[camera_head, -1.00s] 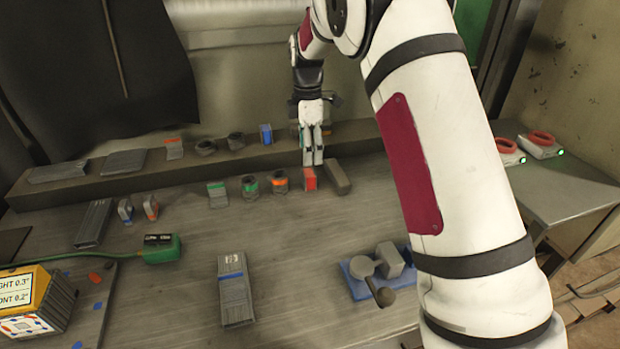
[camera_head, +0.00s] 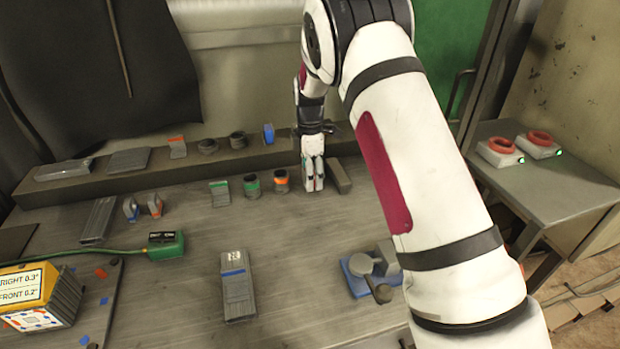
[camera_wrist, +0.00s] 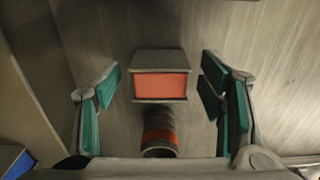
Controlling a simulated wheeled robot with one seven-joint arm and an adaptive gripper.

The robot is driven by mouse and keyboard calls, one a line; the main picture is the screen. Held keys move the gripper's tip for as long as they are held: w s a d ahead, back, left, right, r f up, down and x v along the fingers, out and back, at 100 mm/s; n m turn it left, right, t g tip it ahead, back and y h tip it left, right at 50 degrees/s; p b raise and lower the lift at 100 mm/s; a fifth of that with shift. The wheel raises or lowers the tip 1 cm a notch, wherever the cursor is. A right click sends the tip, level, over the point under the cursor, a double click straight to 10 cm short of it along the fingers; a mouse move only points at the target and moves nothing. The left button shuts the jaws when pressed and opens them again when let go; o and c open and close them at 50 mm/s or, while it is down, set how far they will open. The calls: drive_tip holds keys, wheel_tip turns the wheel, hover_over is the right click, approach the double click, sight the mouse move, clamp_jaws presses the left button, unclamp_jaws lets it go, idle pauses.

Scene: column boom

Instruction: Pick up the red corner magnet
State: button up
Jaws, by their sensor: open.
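The red corner magnet (camera_wrist: 160,86), seen as a small block with a red face and grey edges, sits in the middle of the wrist view. My gripper (camera_wrist: 160,82) is open, with one teal-padded finger on each side of the block and a visible gap on both sides. In the head view my gripper (camera_head: 314,188) points down at the bench near the raised ledge. There it hides the red block.
An orange-banded round piece (camera_head: 281,181) stands close left of my gripper, with a green-banded one (camera_head: 251,185) beyond it. The ledge (camera_head: 330,152) runs behind. The bench centre holds a blue-striped grey block (camera_head: 237,288).

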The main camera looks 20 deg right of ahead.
clamp_jaws()
drive_tip(key=shift+r, duration=0.15)
